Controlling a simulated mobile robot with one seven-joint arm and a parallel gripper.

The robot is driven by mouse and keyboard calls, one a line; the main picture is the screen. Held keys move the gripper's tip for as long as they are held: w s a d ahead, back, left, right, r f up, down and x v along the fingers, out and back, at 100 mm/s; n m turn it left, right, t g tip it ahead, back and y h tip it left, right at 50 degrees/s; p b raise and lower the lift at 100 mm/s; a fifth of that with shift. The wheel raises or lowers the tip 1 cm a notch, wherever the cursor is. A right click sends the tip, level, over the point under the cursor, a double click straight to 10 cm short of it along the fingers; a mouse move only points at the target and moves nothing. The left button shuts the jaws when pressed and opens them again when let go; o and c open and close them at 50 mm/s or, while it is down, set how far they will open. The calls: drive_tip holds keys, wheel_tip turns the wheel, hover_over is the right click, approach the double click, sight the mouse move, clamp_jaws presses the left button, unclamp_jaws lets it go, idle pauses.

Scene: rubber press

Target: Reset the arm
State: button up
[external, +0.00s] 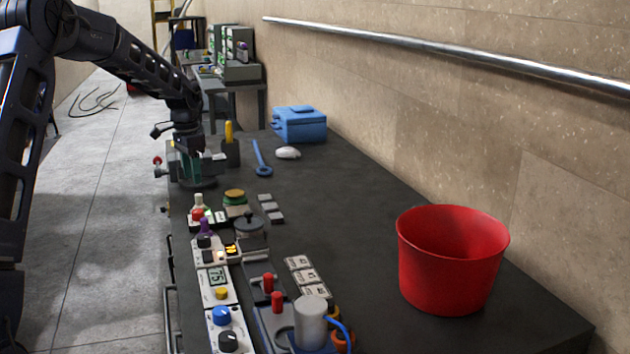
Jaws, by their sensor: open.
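My arm reaches in from the left of the external view, with its end over the far left part of the dark workbench (350,215). My gripper (190,165) points down there, just above or around a small dark round base (197,183) with a greenish part. I cannot tell whether it touches that thing. The gripper is small and dark in this view, and its fingertips are hard to make out. No held object can be seen clearly.
Control boxes with knobs (222,316) line the bench's left edge. A red bucket (450,265) stands at the right. A blue toolbox (299,124), a blue wrench (261,160) and a white mouse (288,153) lie farther back. The bench's middle is clear. A metal rail (430,46) runs along the wall.

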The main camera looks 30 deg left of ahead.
drive_tip(key=s+d+r+n+t+y, duration=0.1)
drive_tip(key=s+d+r, duration=0.75)
drive_tip(key=s, duration=0.25)
drive_tip(key=s+d+r+n+t, duration=0.1)
drive_tip(key=s+d+r, duration=0.6)
drive_tip(key=s+r, duration=0.35)
drive_tip(key=s+d+f+n+t, duration=0.1)
drive_tip(key=s+d, duration=0.2)
drive_tip(key=s, duration=1.1)
drive_tip(key=s+d+f+n+t, duration=0.1)
drive_tip(key=s+d, duration=0.3)
drive_tip(key=s, duration=1)
drive_tip(key=shift+f+n+t, duration=0.4)
drive_tip(key=shift+f+n, duration=0.25)
drive_tip(key=shift+n, duration=0.05)
